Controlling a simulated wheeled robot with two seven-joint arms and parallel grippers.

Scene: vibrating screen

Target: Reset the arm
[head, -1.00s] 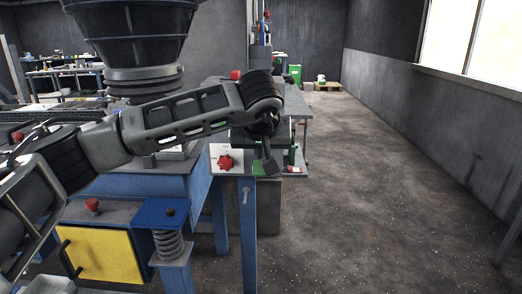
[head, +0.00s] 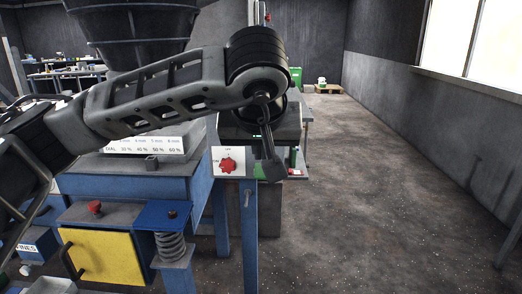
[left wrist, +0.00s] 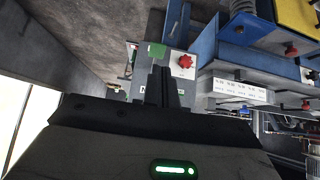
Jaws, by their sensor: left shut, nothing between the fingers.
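My left arm comes in from the left in the head view and reaches across the front of the blue machine (head: 200,190). My left gripper (head: 273,172) hangs down at its end, shut and empty, just right of the red knob (head: 228,165) on a white panel. In the left wrist view the shut fingers (left wrist: 162,85) point toward the same panel, with the red knob (left wrist: 186,61) to their right. The gripper partly covers a green part at the panel's right side; I cannot tell its contact with it. My right gripper is not in view.
A white dial chart (head: 145,145) stands on the machine. A yellow door (head: 100,255), a red button (head: 94,207) and a spring mount (head: 170,245) are at its front. A black hopper (head: 135,30) hangs above. The floor on the right (head: 370,190) is clear.

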